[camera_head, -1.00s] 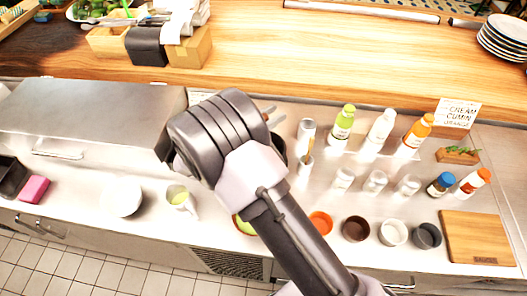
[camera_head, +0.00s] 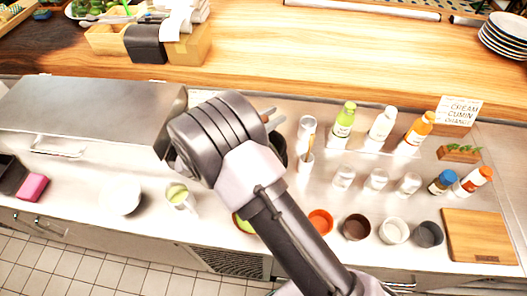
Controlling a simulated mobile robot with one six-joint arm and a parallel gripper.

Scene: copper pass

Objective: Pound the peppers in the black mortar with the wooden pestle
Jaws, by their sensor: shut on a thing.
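A black rounded rim (camera_head: 280,150), likely the mortar, shows just right of my arm's wrist, which covers most of it. I cannot see inside it, so the peppers are hidden. My gripper is hidden behind my own wrist links in the middle of the picture. The pestle cannot be made out with certainty.
Small bowls, including an orange one (camera_head: 320,221), line the front. A cutting board (camera_head: 478,236) lies at right, a white bowl (camera_head: 121,199) at left.

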